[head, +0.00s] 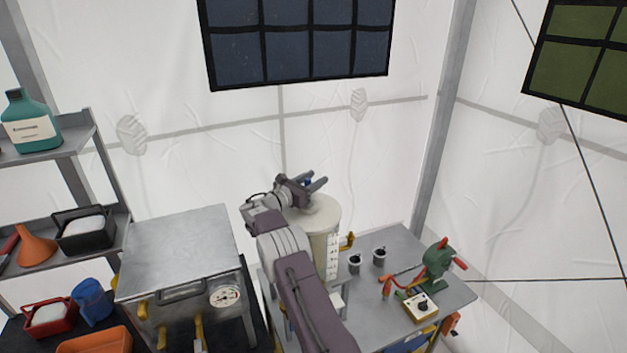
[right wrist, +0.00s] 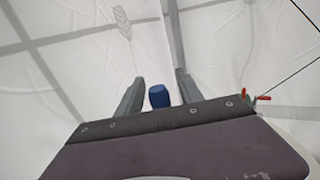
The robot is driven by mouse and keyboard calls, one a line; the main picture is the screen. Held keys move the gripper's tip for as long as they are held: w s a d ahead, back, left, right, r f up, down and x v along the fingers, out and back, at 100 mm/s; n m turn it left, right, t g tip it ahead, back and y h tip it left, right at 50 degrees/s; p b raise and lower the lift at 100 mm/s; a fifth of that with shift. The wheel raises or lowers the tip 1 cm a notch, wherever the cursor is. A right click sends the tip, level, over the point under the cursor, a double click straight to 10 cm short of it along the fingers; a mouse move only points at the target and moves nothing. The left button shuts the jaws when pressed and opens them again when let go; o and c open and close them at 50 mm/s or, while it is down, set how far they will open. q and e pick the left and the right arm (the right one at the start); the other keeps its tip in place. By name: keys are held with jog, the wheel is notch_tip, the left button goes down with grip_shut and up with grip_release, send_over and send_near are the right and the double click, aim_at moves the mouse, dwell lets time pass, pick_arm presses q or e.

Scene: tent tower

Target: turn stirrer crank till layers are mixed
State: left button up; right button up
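A pale cream cylindrical vessel (head: 325,220) stands on the grey table, partly hidden by my right arm. In the right wrist view the blue knob (right wrist: 158,96) stands between the fingers with gaps on both sides. No layers can be seen. My left gripper is out of view.
A metal box with a dial (head: 224,296) stands left of the vessel. Two small dark cups (head: 379,257), a green hand-cranked device (head: 437,262) and a yellow switch box (head: 421,306) are on the table (head: 400,240) to the right. A shelf (head: 60,145) is at far left.

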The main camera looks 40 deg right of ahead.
jog(key=shift+d, duration=0.1)
jog(key=a+b, duration=0.1)
jog(key=a, duration=0.2)
jog(key=a+b, duration=0.1)
jog(key=a, duration=0.2)
jog(key=s+a+b, duration=0.1)
jog(key=a, duration=0.2)
jog(key=shift+s+a+b, duration=0.1)
jog(key=shift+b, duration=0.2)
